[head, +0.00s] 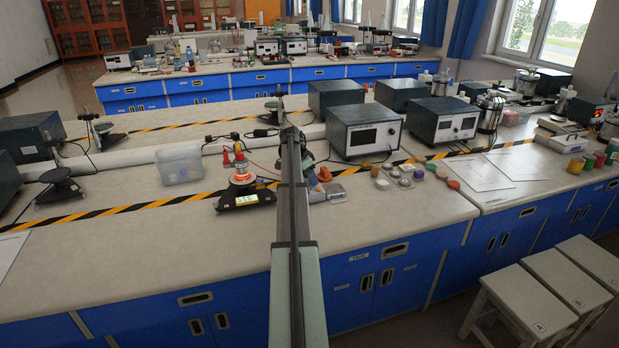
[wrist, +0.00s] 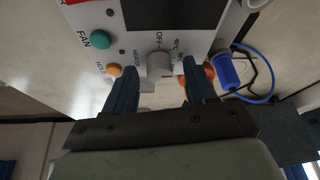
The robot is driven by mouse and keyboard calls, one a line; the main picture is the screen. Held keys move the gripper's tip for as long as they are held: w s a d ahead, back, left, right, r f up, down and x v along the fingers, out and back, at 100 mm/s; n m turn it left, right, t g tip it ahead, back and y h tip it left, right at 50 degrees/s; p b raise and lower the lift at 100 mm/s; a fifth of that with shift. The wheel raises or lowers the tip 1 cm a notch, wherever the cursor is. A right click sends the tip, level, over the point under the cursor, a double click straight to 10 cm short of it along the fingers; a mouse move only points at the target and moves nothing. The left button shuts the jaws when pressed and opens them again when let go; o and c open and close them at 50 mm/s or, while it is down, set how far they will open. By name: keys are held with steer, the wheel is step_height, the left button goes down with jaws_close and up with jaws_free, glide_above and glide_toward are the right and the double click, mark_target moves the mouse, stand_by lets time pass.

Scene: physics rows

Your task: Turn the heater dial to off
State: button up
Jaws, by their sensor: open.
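The heater dial (wrist: 159,65) is a grey-white knob on a light panel (wrist: 100,18), in the upper middle of the wrist view. The word OFF is printed above it and HEATER to its left. My gripper (wrist: 158,72) is open. Its two dark fingers stand on the left and right of the dial, with a gap to it on both sides. I cannot tell how deep the fingers reach or whether they touch the panel. In the head view my arm hides the gripper, and the dial cannot be made out.
A green FAN button (wrist: 100,40) and an orange button (wrist: 115,70) are left of the dial. On the bench, a dark meter box (head: 363,131) stands right of my arm and a clear bin (head: 180,163) left.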

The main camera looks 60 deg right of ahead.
jaws_close()
stand_by(0.6)
steer(key=shift+n, duration=0.3)
steer(key=n+t, duration=0.1)
steer(key=n, duration=0.2)
steer(key=shift+s+a+h, duration=0.1)
steer(key=shift+s+h, duration=0.1)
steer(key=shift+h, duration=0.2)
steer(key=n+t, duration=0.2)
steer(key=n, duration=0.3)
steer(key=shift+s+n, duration=0.1)
steer(key=shift+n, duration=0.3)
steer(key=n+t, duration=0.1)
steer(key=n, duration=0.1)
steer(key=n+t, duration=0.1)
steer(key=n, duration=0.1)
steer(key=shift+s+n+y, duration=0.1)
steer(key=shift+n+y, duration=0.2)
steer(key=shift+d+n+t+y, duration=0.1)
steer(key=shift+n+t+y, duration=0.2)
steer(key=shift+n, duration=0.7)
steer(key=shift+d+n+t+y, duration=0.1)
steer(key=shift+n+t+y, duration=0.2)
steer(key=shift+n, duration=0.7)
